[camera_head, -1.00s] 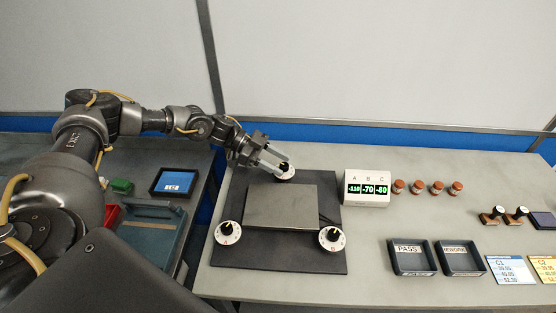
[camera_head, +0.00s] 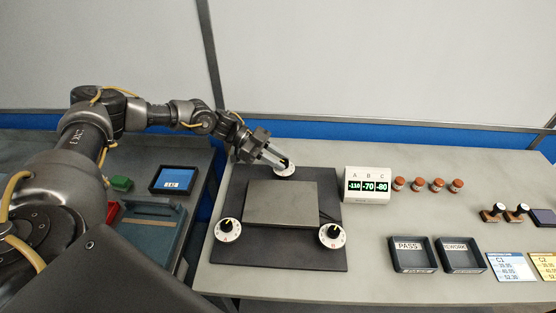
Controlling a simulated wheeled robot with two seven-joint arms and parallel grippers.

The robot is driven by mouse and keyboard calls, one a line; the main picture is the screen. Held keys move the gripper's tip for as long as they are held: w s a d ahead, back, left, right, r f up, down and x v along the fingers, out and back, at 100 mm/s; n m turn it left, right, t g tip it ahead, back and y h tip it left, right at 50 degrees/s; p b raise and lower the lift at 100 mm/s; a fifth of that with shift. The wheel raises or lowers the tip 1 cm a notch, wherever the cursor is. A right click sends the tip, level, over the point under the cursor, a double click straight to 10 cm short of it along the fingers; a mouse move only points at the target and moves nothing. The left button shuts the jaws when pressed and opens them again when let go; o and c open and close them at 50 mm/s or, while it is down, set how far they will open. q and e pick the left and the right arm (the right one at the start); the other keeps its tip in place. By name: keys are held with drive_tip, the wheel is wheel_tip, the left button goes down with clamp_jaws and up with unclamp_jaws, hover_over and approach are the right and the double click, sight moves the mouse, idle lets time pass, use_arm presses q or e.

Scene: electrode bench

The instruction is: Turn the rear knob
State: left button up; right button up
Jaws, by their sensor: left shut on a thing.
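The rear knob (camera_head: 285,172) sits on a white dial at the back of the dark base plate (camera_head: 300,261), behind the grey block (camera_head: 281,204). My left gripper (camera_head: 283,163) reaches in from the left and is shut on the rear knob; its fingers hide most of the knob. Two more knobs on white dials stand at the front, a front left knob (camera_head: 228,230) and a front right knob (camera_head: 332,236). The display (camera_head: 367,187) reads about -110, -70 and -80 under A, B and C. My right gripper is not in view.
Several brown-capped jars (camera_head: 399,183) stand right of the display. A PASS tray (camera_head: 412,270) and a REWORK tray (camera_head: 460,270) lie at the front right, beside cards (camera_head: 509,268). Two stamps (camera_head: 516,213) stand farther right. A tablet (camera_head: 174,180) lies on the left bench.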

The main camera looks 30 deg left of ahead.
use_arm(q)
drive_tip(key=shift+w+f+m+g+b, duration=0.1)
drive_tip(key=shift+w+m+g+b, duration=0.1)
drive_tip(key=shift+m+g+b, duration=0.45)
drive_tip(key=m+g+b, duration=0.1)
drive_tip(key=g+b, duration=0.1)
drive_tip(key=m+g+b, duration=0.2)
drive_tip(key=shift+w+y, duration=0.2)
drive_tip(key=shift+y, duration=0.1)
drive_tip(key=shift+m+g+b, duration=0.25)
drive_tip(key=shift+m+b, duration=0.1)
drive_tip(key=shift+b, duration=0.2)
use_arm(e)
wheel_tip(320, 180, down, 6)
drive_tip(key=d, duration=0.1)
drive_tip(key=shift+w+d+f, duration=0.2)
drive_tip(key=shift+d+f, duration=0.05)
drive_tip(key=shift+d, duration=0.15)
use_arm(q)
drive_tip(key=o, duration=1)
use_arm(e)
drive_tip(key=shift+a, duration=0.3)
